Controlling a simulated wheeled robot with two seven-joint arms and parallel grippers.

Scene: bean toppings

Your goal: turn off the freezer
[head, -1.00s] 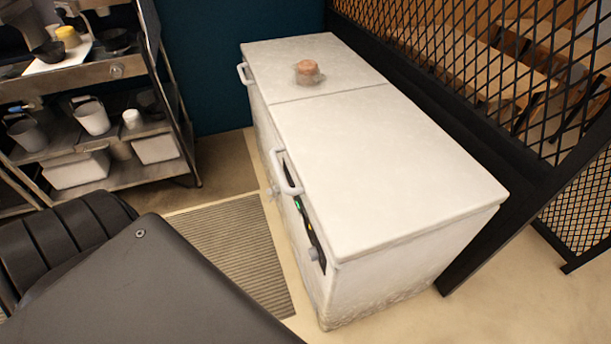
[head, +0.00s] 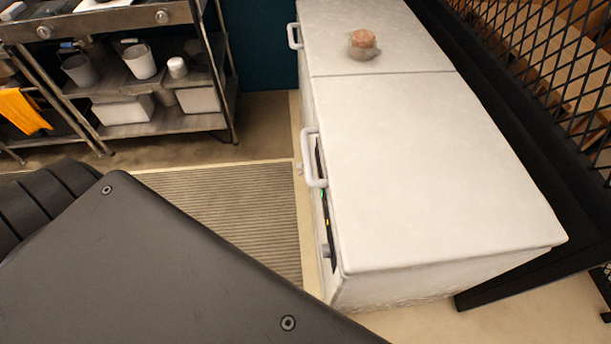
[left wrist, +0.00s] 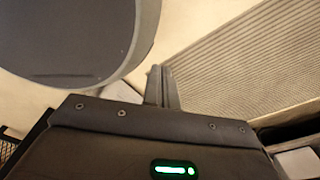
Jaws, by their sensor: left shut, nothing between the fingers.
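The white chest freezer (head: 430,150) stands right of centre in the head view, with two lids and white handles (head: 314,158) on its left side. A dark narrow panel (head: 327,215) with a small green light runs down its front side, seen at a steep angle. A grey round knob (head: 327,251) sits near the panel's lower end. My left gripper (left wrist: 162,72) shows in the left wrist view, shut and empty, over the floor and apart from the freezer. In the head view only my dark arm link shows, at lower left. My right gripper is out of view.
A jar-like item (head: 363,44) stands on the freezer's far lid. A metal shelf rack (head: 165,120) with pots and bins is at upper left. A ribbed mat (head: 225,205) lies before the freezer. A black mesh fence (head: 540,70) runs along its right side.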

